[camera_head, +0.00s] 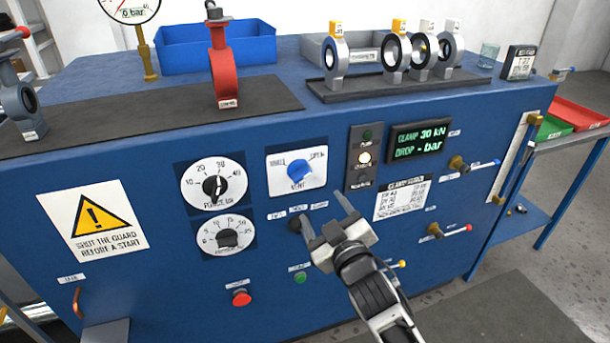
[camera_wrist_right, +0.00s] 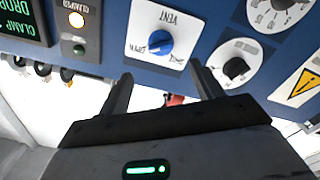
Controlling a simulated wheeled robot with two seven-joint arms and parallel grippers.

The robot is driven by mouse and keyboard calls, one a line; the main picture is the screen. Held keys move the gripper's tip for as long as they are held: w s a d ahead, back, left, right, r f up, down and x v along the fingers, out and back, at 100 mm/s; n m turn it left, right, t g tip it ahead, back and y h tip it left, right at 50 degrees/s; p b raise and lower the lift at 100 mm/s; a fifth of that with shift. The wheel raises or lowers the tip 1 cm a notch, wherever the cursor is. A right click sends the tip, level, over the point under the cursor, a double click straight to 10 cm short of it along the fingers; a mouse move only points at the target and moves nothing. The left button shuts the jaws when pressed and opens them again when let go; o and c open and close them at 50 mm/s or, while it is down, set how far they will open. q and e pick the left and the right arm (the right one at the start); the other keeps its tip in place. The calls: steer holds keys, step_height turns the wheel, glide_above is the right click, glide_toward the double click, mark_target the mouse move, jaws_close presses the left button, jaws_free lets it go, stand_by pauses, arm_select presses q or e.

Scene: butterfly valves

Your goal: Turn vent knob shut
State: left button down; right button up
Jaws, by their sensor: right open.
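The vent knob (camera_head: 299,170) is a round blue knob on a white plate in the middle of the blue panel. The plate has a word at each upper side, OPEN at the right, and VENT below. In the right wrist view the knob (camera_wrist_right: 158,44) appears upside down, and a pale mark on it seems to lie toward OPEN. My right gripper (camera_head: 325,211) is open and empty, below and slightly right of the knob and apart from it. In the right wrist view its fingers (camera_wrist_right: 161,74) point at the plate. My left gripper is not in view.
Two black dials (camera_head: 213,185) sit left of the knob. A lamp strip (camera_head: 364,158) and a display (camera_head: 420,139) are to the right. A red button (camera_head: 241,298) and a green button (camera_head: 300,277) are below. Valves (camera_head: 225,75) stand on top of the bench.

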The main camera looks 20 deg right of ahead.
mark_target(301, 173)
steer(key=w, duration=1.1)
steer(key=shift+w+a, duration=0.25)
steer(key=shift+w, duration=0.1)
steer(key=c, duration=1)
